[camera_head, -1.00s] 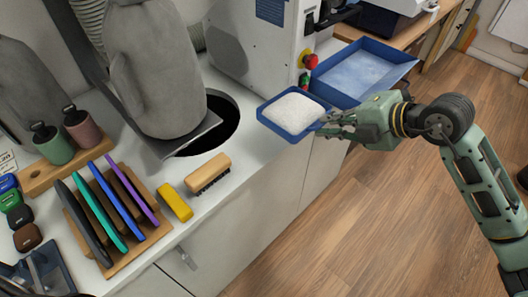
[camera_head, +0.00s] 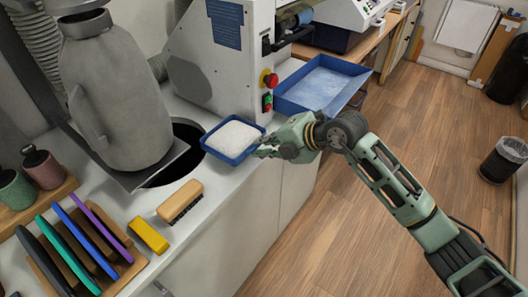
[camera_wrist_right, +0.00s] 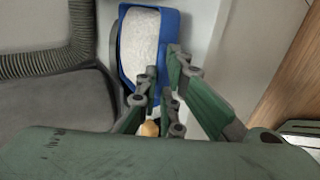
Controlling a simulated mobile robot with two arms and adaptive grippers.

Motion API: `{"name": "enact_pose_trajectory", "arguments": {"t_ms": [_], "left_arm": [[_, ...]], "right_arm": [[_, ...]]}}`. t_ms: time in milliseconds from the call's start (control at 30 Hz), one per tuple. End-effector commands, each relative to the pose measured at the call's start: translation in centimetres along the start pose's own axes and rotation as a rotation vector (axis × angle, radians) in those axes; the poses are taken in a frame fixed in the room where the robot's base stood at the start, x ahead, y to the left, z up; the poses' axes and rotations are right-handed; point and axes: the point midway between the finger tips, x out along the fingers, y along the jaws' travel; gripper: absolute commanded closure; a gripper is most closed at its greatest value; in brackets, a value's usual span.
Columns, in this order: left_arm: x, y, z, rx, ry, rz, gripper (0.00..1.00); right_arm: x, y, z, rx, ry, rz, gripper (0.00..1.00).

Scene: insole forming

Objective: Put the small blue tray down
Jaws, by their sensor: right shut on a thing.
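The small blue tray (camera_head: 224,157) holds a heap of white granules (camera_head: 233,137). It is over the white counter beside the round dark opening. I cannot tell whether its underside touches the counter. My right gripper (camera_head: 264,149) is shut on the tray's right side wall. In the right wrist view the tray (camera_wrist_right: 173,28) is at the top centre, with the gripper fingers (camera_wrist_right: 160,76) at its near end. My left gripper is not in view.
A larger blue tray (camera_head: 287,103) is behind, beside the grey machine (camera_head: 207,55) with a red button. A wooden brush (camera_head: 180,201), a yellow block (camera_head: 149,236) and a rack of coloured sheets stand nearer on the counter. The grey canister (camera_head: 115,95) is at left.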

Motion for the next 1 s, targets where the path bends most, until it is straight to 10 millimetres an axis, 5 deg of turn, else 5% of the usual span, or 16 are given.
{"name": "enact_pose_trajectory", "arguments": {"t_ms": [300, 533, 767, 1000], "left_arm": [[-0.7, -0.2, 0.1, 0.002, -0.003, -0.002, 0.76], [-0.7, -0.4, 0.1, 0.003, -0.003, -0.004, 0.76], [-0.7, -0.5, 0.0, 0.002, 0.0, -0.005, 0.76], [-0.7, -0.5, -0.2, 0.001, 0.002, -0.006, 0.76]], "right_arm": [[2.3, -2.9, 0.0, 0.001, 0.0, 0.001, 1.0], [2.5, -3.1, 0.0, 0.0, -0.001, 0.003, 1.0], [2.5, -3.2, 0.0, 0.0, 0.0, 0.0, 0.75], [2.5, -3.2, 0.0, 0.0, 0.0, 0.0, 0.75]]}}
